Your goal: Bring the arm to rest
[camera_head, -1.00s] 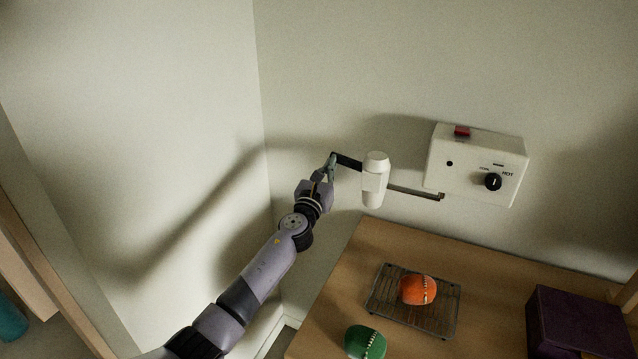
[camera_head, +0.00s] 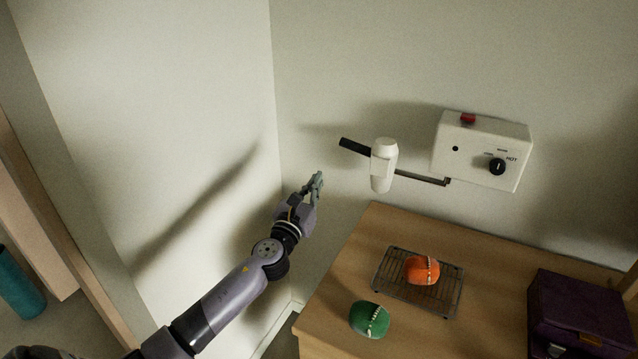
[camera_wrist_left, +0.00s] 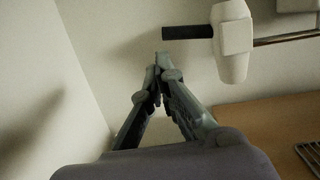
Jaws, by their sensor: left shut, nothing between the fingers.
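My left arm comes in from the lower left in the head view. Its gripper (camera_head: 317,182) is shut and empty, in the air in front of the wall corner. It is apart from the white dryer-like device (camera_head: 384,165) with a black handle (camera_head: 353,147), which is up and to its right on a wall arm. In the left wrist view the shut fingertips (camera_wrist_left: 157,68) are below and left of the black handle (camera_wrist_left: 187,32). The white device (camera_wrist_left: 233,45) is at the upper right there. My right gripper is not in view.
A white wall box (camera_head: 482,150) with a dial holds the device's arm. A wooden cabinet top (camera_head: 330,300) carries a wire rack (camera_head: 440,297) with an orange ball-like object (camera_head: 421,270), a green one (camera_head: 369,320) and a purple box (camera_head: 580,310). A teal cylinder (camera_head: 20,285) is at far left.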

